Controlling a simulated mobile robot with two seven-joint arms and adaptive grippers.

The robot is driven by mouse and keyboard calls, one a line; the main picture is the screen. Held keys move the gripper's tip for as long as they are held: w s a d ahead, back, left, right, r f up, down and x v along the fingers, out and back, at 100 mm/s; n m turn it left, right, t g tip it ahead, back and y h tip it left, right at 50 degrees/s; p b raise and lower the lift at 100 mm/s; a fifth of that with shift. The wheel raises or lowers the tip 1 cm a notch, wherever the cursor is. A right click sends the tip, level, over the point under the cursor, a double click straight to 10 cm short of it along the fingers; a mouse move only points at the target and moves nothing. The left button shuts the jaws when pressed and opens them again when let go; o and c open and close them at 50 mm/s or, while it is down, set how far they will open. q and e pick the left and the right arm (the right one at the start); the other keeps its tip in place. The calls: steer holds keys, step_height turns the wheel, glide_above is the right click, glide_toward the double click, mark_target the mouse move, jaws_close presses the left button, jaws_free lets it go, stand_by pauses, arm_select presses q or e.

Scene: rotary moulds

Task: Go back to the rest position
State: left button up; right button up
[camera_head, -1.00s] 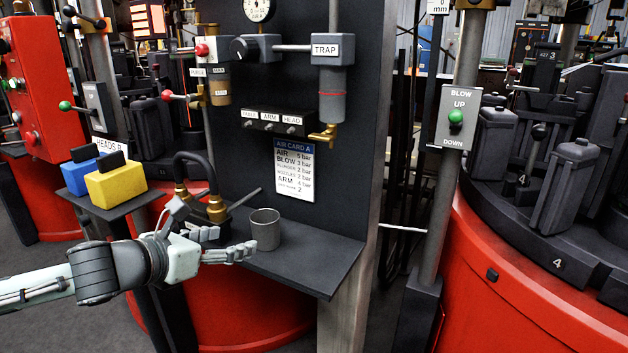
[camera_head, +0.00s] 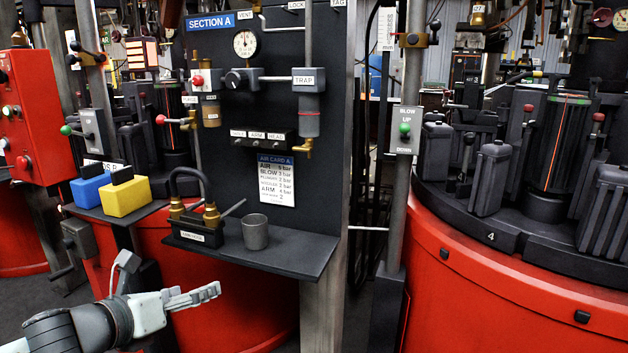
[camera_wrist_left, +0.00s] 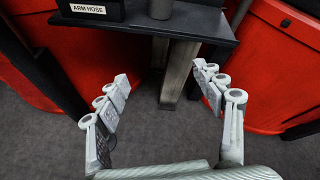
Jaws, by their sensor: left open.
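My left gripper (camera_head: 192,296) is at the lower left in the head view, below and in front of the small black shelf (camera_head: 300,262). It is open and empty. In the left wrist view its two fingers (camera_wrist_left: 165,100) are spread apart, with grey floor and the shelf's support post between them. The shelf's edge (camera_wrist_left: 150,26) lies beyond the fingertips there. A grey metal cup (camera_head: 255,232) and a black hose holder with brass fittings (camera_head: 195,228) stand on the shelf, apart from the gripper. My right gripper is not in view.
A black panel (camera_head: 330,180) with a gauge, a trap and an air card rises behind the shelf. A blue block (camera_head: 90,190) and a yellow block (camera_head: 125,197) sit on a side shelf at left. A red round machine base (camera_head: 480,290) fills the right. Grey floor (camera_wrist_left: 150,140) is open below the gripper.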

arm_select(q)
steer(key=s+f+n+g+y, duration=0.1)
steer(key=s+f+n+y, duration=0.15)
steer(key=f+n, duration=0.6)
steer(key=s+f+n+g+y, duration=0.1)
steer(key=s+f+n+g, duration=0.15)
steer(key=f+n, duration=0.65)
steer(key=s+a+f+n+g+y, duration=0.1)
steer(key=s+a+f+n+g, duration=0.1)
steer(key=s+f+n, duration=0.5)
steer(key=s+a+f+n+g+y+p, duration=0.1)
steer(key=s+a+f+n+g, duration=0.1)
steer(key=s+f+n, duration=0.6)
steer(key=s+n+g, duration=0.1)
steer(key=s, duration=0.3)
steer(key=shift+s+a, duration=0.15)
steer(key=shift+a, duration=0.15)
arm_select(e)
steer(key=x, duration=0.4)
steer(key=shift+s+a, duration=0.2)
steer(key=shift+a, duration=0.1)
